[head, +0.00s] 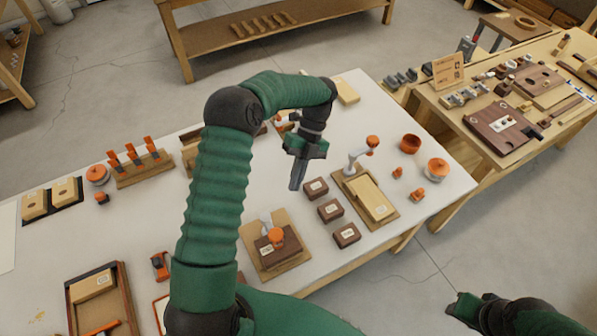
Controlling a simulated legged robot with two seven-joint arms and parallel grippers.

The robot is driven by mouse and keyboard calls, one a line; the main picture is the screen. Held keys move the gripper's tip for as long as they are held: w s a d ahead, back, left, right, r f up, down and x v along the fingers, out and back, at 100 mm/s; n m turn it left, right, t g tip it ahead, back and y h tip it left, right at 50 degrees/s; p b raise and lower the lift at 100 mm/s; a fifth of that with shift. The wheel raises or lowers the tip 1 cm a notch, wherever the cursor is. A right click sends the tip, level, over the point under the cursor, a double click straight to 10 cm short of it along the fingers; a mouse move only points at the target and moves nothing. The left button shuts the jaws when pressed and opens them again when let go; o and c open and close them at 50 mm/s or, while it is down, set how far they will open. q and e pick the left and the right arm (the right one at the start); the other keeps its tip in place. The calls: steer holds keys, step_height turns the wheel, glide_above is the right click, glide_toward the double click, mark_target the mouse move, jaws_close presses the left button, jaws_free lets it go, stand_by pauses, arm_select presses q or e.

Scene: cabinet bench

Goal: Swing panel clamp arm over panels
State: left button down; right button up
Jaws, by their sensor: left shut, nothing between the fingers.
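A wooden fixture (388,219) on the white table holds light panels (369,196). At its far end stands a pale clamp arm (356,156) with an orange knob (372,141); the arm points up and right, apart from most of the panel surface. A second wooden board (249,232) nearer me has a dark block under an orange-knobbed clamp (276,236). My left gripper (294,184) is shut and empty, pointing down left of the panel fixture and apart from the clamp arm. My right gripper (456,304) is low at the right, off the table; its fingers are unclear.
Several dark labelled blocks (330,210) stand between the two fixtures. Orange-topped jar (437,168), orange bowl (410,143) and small orange knobs lie right of the panel fixture. A rack with orange clamps (145,170) is at the left. Another bench (470,150) stands at the right.

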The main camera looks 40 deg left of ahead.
arm_select(q)
steer(key=shift+v, duration=1.6)
